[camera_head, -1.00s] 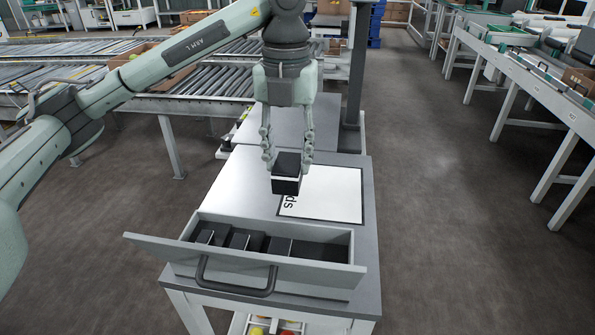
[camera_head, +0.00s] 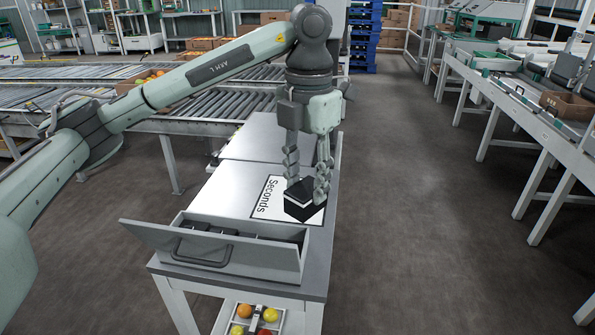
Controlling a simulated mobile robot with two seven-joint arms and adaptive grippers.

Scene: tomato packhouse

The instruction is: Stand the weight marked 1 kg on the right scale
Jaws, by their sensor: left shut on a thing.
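My left gripper (camera_head: 307,188) is shut on a dark block-shaped weight (camera_head: 303,213) with a pale band near its top. Its marking cannot be read. The weight is over the right part of a white mat (camera_head: 268,207) marked "Seconds" on the bench; I cannot tell whether it touches the mat. I cannot make out a clear scale in this view. My right gripper is not in view.
An open grey drawer (camera_head: 180,249) with a dark handle and dark blocks inside stands at the bench's (camera_head: 315,277) near end. Bare bench top lies behind the mat. Roller conveyors (camera_head: 60,88) are at left, and another line stands at right.

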